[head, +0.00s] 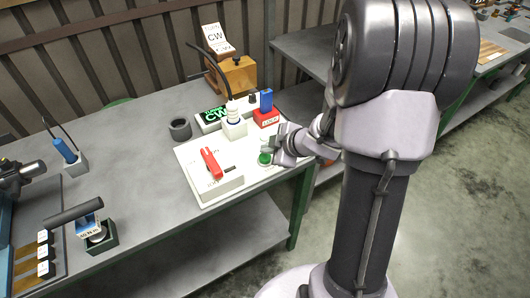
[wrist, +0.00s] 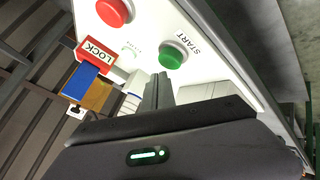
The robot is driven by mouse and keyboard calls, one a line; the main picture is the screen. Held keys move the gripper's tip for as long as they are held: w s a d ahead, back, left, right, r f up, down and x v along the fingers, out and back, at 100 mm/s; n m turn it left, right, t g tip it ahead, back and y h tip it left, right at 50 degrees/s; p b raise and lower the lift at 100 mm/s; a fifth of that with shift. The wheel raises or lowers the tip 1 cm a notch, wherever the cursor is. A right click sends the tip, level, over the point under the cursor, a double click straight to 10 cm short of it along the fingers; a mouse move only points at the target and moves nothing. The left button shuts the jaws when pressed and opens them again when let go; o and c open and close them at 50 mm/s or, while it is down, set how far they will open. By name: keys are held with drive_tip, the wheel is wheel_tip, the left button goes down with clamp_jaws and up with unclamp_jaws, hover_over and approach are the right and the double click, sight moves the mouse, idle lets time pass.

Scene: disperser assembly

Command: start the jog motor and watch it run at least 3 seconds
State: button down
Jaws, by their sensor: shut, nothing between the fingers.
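A green button (wrist: 173,55) marked START sits on a white control panel (wrist: 240,62); the green button also shows in the head view (head: 264,158) near the panel's right edge. My gripper (head: 271,150) is low over that edge. In the wrist view my gripper (wrist: 158,78) is shut and empty, its tips beside the green button; I cannot tell if they touch it. A round red button (wrist: 113,11) is on the same panel. A black display (head: 214,114) reads CW in green. I cannot make out the motor or whether anything turns.
A red lever (head: 210,163) stands on the panel's left part. A red LOCK block (head: 266,117) with a blue top and a white ribbed part (head: 234,115) stand behind. A dark ring (head: 180,129) lies left of the panel.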

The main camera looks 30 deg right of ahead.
sight(267, 158)
drive_tip(key=shift+r, duration=0.15)
wheel_tip(267, 158, up, 5)
drive_tip(key=p, duration=0.5)
idle(0.7)
